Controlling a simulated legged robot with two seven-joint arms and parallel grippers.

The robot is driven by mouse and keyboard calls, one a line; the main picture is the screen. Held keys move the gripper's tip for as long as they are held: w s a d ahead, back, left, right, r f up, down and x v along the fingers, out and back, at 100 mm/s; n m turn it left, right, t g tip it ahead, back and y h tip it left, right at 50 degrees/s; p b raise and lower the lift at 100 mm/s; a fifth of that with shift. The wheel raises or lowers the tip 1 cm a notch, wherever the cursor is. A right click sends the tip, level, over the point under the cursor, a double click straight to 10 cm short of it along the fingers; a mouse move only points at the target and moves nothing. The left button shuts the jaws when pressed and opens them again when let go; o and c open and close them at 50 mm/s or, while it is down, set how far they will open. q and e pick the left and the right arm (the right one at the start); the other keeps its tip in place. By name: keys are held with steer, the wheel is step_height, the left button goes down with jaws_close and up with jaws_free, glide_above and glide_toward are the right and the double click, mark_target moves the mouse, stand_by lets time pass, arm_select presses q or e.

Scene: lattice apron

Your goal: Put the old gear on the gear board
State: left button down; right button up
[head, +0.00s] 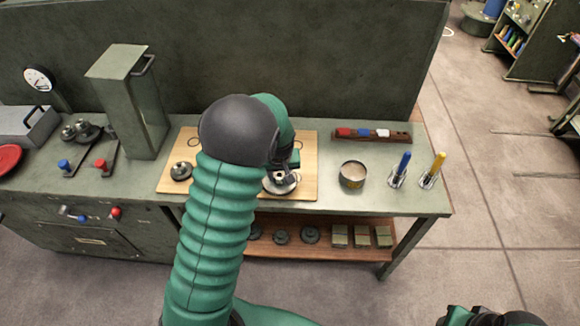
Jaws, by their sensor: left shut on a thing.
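The light wooden gear board (306,160) lies on the workbench, partly covered by my left arm. A dark gear (181,171) sits at the board's left side. My left gripper (283,177) is over the board's right part, shut on a grey round gear (281,187) at its front edge. The gripper hides part of this gear, and I cannot tell whether it touches the board. Dark and green parts of my right arm, with the right gripper (490,317), show at the bottom right edge, away from the bench; its fingers are not clear.
A round tin (352,174), a blue-handled tool (400,168) and a yellow-handled tool (433,170) stand right of the board. A tray of coloured pieces (372,135) lies behind them. A tall green box (130,100) stands left. Several gears and small boxes occupy the lower shelf (330,252).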

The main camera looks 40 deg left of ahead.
arm_select(q)
steer(key=w, duration=0.4)
steer(key=w+d, duration=0.1)
steer(key=w, duration=0.1)
steer(key=shift+w+f+p, duration=0.15)
steer(key=shift+f+p, duration=0.1)
steer(key=shift+p, duration=0.1)
steer(key=shift+w+a+f, duration=0.1)
steer(key=shift+w+f, duration=0.05)
steer(key=shift+w, duration=0.15)
steer(key=shift+w+a+f, duration=0.15)
steer(key=shift+f, duration=0.15)
step_height(320, 180, down, 2)
steer(key=shift+f, duration=0.2)
steer(key=shift+d+f, duration=0.2)
steer(key=shift+f, duration=0.05)
steer(key=shift+d, duration=0.2)
steer(key=c, duration=1.3)
jaws_free()
steer(key=shift+f, duration=0.15)
steer(key=o, duration=0.4)
steer(key=shift+a, duration=0.2)
steer(key=shift+c, duration=0.2)
